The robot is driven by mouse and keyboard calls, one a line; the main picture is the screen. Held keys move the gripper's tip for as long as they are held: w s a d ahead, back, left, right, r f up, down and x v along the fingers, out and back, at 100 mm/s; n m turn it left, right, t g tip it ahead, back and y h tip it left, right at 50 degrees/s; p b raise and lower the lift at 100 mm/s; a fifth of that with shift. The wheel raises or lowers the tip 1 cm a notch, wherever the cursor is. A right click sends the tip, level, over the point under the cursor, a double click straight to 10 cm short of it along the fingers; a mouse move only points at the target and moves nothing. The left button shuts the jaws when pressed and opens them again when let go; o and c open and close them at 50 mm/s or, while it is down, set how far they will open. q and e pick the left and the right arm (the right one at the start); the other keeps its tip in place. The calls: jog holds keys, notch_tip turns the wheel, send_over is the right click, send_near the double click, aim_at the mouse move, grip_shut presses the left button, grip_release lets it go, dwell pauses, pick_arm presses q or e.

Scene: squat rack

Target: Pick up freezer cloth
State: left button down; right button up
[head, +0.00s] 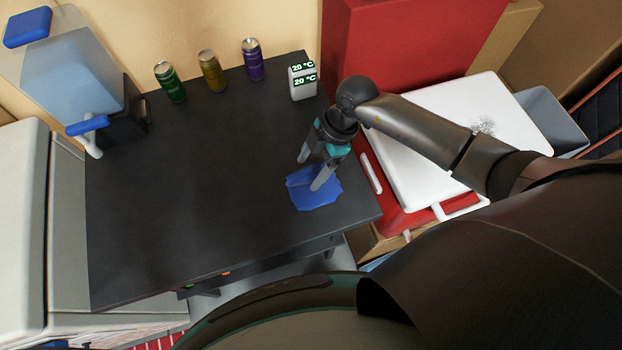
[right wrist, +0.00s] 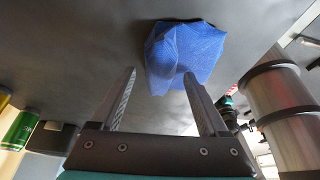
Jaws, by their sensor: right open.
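The freezer cloth is a crumpled blue cloth (head: 305,190) lying on the dark table (head: 190,200), near its right front corner. My right gripper (head: 311,172) is over the cloth, with its fingers spread and one fingertip in front of the cloth in the head view. In the right wrist view the cloth (right wrist: 186,55) lies beyond the two open fingertips (right wrist: 158,82), with nothing between them. I cannot tell whether a finger touches the cloth. My left gripper is in neither view.
Green (head: 170,82), yellow (head: 211,71) and purple (head: 253,60) cans stand along the table's back edge, beside a white temperature display (head: 302,78). A blue-lidded container (head: 85,75) is at the back left. A white-lidded red cooler (head: 410,110) adjoins the right edge. The table's middle is clear.

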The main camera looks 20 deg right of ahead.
jog(key=shift+f, duration=0.1)
dwell(0.3)
grip_shut()
dwell(0.4)
